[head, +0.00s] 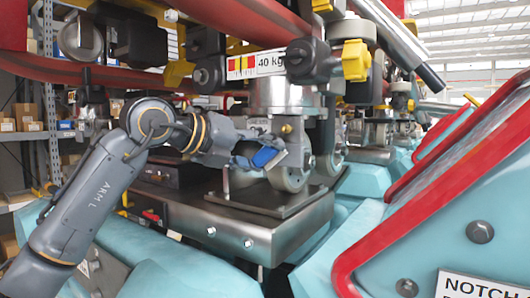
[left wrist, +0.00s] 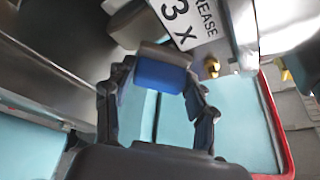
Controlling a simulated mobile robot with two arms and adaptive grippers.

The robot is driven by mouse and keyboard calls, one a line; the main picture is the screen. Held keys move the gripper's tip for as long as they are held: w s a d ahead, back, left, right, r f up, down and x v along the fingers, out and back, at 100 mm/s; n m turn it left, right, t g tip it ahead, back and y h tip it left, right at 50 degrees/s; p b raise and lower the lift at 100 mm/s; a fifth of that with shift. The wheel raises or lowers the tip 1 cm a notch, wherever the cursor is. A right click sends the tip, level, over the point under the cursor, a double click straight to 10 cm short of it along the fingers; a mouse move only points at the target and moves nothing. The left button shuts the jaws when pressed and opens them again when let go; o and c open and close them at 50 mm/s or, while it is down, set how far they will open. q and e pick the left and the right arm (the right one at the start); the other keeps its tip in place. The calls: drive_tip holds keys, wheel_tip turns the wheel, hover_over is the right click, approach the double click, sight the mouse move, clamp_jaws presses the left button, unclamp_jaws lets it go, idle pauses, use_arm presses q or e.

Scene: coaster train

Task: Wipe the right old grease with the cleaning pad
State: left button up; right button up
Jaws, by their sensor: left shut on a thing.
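My left gripper (head: 262,156) comes in from the left and is shut on the blue cleaning pad (head: 265,157), beside the wheel (head: 290,165) under the coaster train. In the left wrist view the fingers (left wrist: 158,92) hold the pad (left wrist: 160,75) from both sides. A greyish edge lies along the pad's far side. A brass grease fitting (left wrist: 211,67) is just right of the pad, below a white label (left wrist: 188,20) reading "REASE" and "3 X". I cannot make out the right old grease. Whether the pad touches a surface, I cannot tell. My right gripper is not in view.
A steel block with a dark plate (head: 255,215) lies under the wheel. Red-edged teal panels (head: 450,170) stand on the right. Shelves with boxes (head: 25,118) are at the left.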

use_arm(q)
drive_tip(key=shift+a, duration=0.2)
drive_tip(key=shift+s+a+f+b, duration=0.15)
drive_tip(key=shift+a+b, duration=0.05)
drive_tip(key=shift+b, duration=0.5)
drive_tip(key=s+a+b, duration=0.2)
drive_tip(key=s, duration=0.1)
drive_tip(key=shift+a, duration=0.3)
drive_tip(key=shift+s+a+b, duration=0.2)
drive_tip(key=shift+s+b, duration=0.2)
drive_tip(key=shift+s, duration=0.15)
drive_tip(key=shift+s+a+b, duration=0.85)
drive_tip(key=shift+s+a, duration=0.1)
drive_tip(key=shift+s, duration=0.3)
